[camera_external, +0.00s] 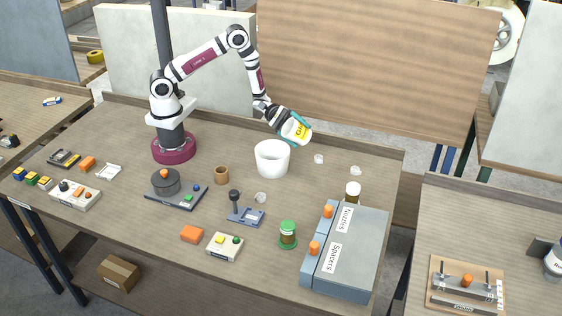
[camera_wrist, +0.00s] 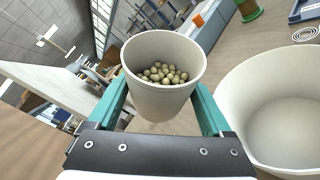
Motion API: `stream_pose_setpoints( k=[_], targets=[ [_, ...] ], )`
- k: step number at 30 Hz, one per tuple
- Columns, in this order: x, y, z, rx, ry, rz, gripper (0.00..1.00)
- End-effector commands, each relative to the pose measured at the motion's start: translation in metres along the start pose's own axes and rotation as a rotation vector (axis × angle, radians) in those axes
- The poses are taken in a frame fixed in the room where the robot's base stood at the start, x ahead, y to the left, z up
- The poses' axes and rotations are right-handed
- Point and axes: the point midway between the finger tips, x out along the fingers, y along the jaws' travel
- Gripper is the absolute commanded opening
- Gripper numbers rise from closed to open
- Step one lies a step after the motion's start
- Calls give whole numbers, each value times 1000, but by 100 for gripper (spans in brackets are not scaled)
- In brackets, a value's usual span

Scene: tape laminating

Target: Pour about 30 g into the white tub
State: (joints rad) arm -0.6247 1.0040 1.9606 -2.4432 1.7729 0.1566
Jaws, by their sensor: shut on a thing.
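My gripper (camera_wrist: 160,125) has its teal fingers shut on a white cup (camera_wrist: 164,92) with a yellow label, which also shows in the external view (camera_external: 296,129). The cup is tilted and holds several small tan pellets (camera_wrist: 165,73) in the wrist view. The white tub (camera_external: 272,159) stands on the table, just below and left of the cup in the external view. In the wrist view the tub (camera_wrist: 284,112) is at the right edge. The part of its floor that shows there looks bare. No pellets are seen falling.
A blue-grey box (camera_external: 352,250) labelled Nozzles and Spacers is at the front right. A small clear piece (camera_external: 319,159) lies right of the tub.

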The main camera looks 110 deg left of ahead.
Motion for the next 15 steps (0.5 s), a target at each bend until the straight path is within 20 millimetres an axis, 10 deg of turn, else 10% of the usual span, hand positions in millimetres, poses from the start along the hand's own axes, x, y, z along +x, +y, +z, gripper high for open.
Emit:
stream_pose_setpoints(
  k=[15],
  targets=[
    [-1,9,10,212,-61,88,24]
  ],
)
